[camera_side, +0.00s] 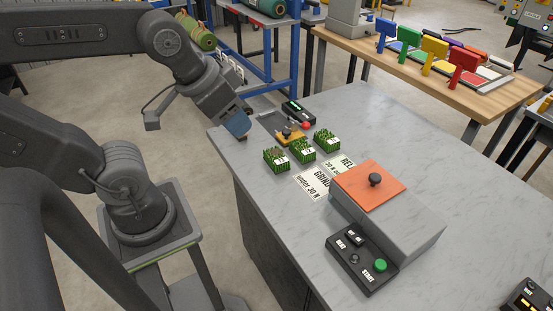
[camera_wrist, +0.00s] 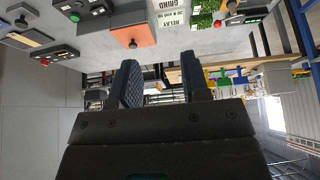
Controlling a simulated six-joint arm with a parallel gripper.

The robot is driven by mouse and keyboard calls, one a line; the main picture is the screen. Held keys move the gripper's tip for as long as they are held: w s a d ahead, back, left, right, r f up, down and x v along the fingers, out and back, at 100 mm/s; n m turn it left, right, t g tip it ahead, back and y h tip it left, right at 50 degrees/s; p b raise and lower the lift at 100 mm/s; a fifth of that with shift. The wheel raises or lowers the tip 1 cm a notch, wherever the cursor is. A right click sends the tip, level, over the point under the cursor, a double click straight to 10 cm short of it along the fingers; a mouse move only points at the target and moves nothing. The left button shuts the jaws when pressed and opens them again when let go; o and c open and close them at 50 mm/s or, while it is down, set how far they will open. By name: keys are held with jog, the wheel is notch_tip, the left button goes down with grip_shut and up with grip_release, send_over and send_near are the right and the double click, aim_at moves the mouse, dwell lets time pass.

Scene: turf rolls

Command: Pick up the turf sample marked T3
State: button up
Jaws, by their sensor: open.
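Three small green turf samples stand in a row on the grey table: a near one (camera_side: 271,157), a middle one (camera_side: 297,147) and a far one (camera_side: 322,136). Each has a small white label; the marks are too small to read surely, so I cannot tell which is T3. Turf also shows at the top of the wrist view (camera_wrist: 204,20). My gripper (camera_side: 243,137) is near the table's left edge, left of the samples and apart from them. In the wrist view its two fingers (camera_wrist: 160,88) are spread, with nothing between them.
Printed cards (camera_side: 311,184) lie in front. A grey block with an orange plate (camera_side: 357,190) and a control box (camera_side: 362,265) stand nearer.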

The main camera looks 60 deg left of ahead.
jog(key=shift+o, duration=0.2)
jog(key=o, duration=0.7)
jog(key=n+g, duration=0.6)
jog(key=n, duration=1.1)
send_over(277, 154)
notch_tip(277, 154, down, 21)
jog(key=shift+f, duration=3.25)
